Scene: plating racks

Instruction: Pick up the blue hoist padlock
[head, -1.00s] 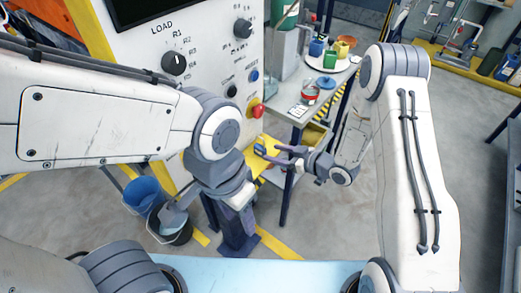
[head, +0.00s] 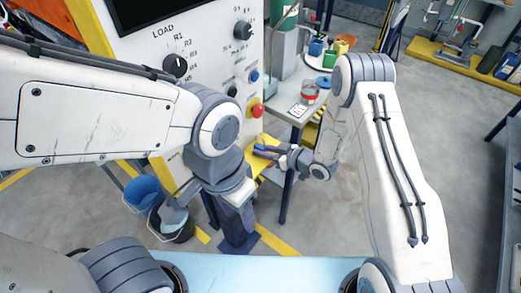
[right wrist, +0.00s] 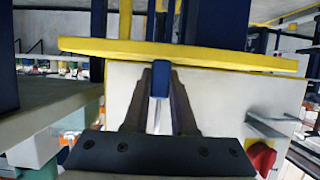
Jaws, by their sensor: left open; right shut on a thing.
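The blue padlock (right wrist: 160,78) shows between the fingers of my right gripper (right wrist: 160,100) in the right wrist view. The right gripper is shut on it. In the head view the right gripper (head: 262,149) reaches left beside the yellow shelf (head: 261,160) at the panel's lower right; the padlock is small and hard to make out there. My left gripper (head: 238,238) hangs open and low in front of the panel. Its fingertips are hard to distinguish.
The white control panel (head: 205,60) carries knobs and a red button (head: 257,110). A grey table (head: 290,108) with cups stands to its right. Blue and black buckets (head: 142,192) stand on the floor at left.

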